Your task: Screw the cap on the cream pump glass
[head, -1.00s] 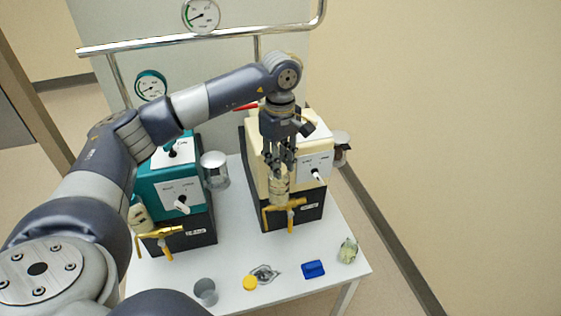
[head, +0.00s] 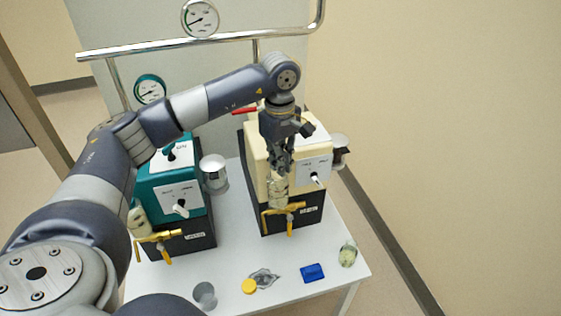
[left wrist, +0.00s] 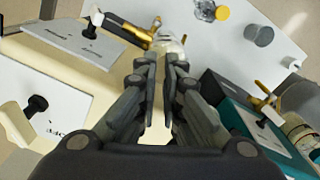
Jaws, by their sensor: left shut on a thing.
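The cream pump (head: 258,160) stands at the right of the white table, with its glass (head: 278,190) upright at the front, above a yellow valve. My left gripper (head: 280,168) points down right over the top of this glass. Its fingers are close together, shut on the cap, which they almost fully hide. In the left wrist view the fingertips (left wrist: 163,62) are nearly together, and the glass (left wrist: 168,42) shows just beyond them. I cannot tell how the cap sits on the rim. My right gripper is not in view.
A teal pump (head: 160,185) stands to the left. A yellow cap (head: 249,286), a crumpled clear piece (head: 264,277), a blue block (head: 313,272), a glass jar (head: 348,254) and a grey cup (head: 205,294) lie along the front edge. A metal rail (head: 200,40) runs behind.

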